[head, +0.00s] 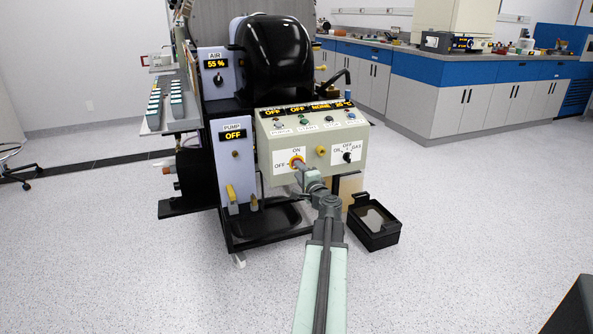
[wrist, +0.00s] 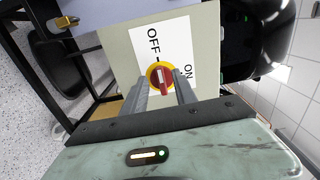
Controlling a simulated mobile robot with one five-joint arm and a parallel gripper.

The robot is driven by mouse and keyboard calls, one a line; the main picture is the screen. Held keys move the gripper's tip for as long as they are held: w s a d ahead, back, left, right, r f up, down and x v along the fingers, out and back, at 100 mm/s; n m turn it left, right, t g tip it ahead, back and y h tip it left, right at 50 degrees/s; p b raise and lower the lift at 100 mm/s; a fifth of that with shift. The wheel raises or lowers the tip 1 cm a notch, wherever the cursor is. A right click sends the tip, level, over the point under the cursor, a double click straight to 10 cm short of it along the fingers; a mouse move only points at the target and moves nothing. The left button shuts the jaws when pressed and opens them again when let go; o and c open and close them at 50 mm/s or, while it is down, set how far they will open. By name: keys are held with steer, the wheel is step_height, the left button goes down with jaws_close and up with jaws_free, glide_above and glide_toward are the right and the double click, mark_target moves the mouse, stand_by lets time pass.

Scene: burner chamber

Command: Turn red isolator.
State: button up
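The red isolator (wrist: 160,78) is a red knob on a yellow disc, on a white plate marked OFF and ON. In the wrist view its raised grip runs roughly in line with the OFF mark. In the head view the isolator (head: 297,161) sits low on the left of the cream control panel (head: 315,140), with ON above it and OFF to its left. My gripper (wrist: 161,92) is open, with one finger on each side of the knob. I cannot tell whether either finger touches it. In the head view my gripper (head: 301,170) partly covers the knob.
A yellow knob (head: 320,151) and a black OIL/OFF/GAS selector (head: 347,156) are right of the isolator. A black open box (head: 374,238) is on the floor at right. Floor in front is clear.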

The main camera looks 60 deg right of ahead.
steer(key=v, duration=0.5)
steer(key=shift+s+a, duration=0.1)
steer(key=shift+a, duration=0.05)
